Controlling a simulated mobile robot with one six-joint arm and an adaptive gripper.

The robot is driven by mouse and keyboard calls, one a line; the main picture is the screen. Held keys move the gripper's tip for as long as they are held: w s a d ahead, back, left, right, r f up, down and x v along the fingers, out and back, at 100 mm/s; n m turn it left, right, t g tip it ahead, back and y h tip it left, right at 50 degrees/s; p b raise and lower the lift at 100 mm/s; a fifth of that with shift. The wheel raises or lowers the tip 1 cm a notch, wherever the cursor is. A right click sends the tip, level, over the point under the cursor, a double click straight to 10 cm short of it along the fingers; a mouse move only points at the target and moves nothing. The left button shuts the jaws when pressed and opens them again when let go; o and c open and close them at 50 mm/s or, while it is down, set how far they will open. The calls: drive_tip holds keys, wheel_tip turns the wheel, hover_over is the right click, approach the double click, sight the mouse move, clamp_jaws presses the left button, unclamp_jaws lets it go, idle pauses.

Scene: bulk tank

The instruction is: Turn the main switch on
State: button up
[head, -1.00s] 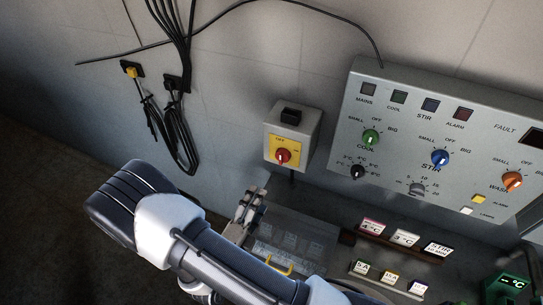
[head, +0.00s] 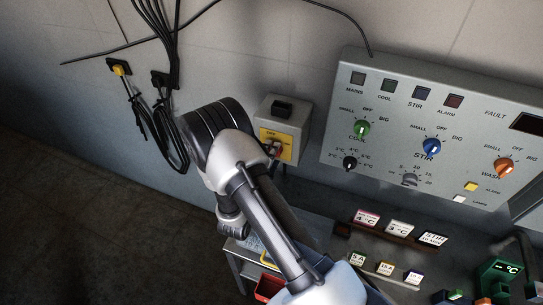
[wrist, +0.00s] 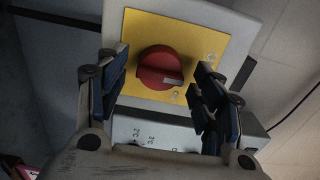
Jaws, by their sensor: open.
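The main switch is a red rotary knob (wrist: 158,66) on a yellow plate (wrist: 205,45), with a pale mark toward its lower right in the wrist view. It sits on a grey box on the wall, where the head view shows the yellow plate (head: 289,151) too. My gripper (wrist: 163,78) is open, one dark-padded finger on each side of the knob in the wrist view, with gaps visible. I cannot tell how near the fingertips are in depth. In the head view my arm partly hides the knob and covers most of the gripper. The plate's lettering is not readable in the wrist view.
A large control panel (head: 385,110) with several knobs and lamps is right of the box. Black cables (head: 176,140) hang on the wall to the left. Signs and small blocks (head: 385,267) lie below the panel. An orange-red bin (head: 268,287) is under my arm.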

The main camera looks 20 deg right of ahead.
drive_tip(key=shift+w+d, duration=0.25)
drive_tip(key=shift+c, duration=0.2)
drive_tip(key=c, duration=1)
drive_tip(key=shift+m, duration=0.4)
drive_tip(key=m+b, duration=0.7)
drive_tip(key=m, duration=1)
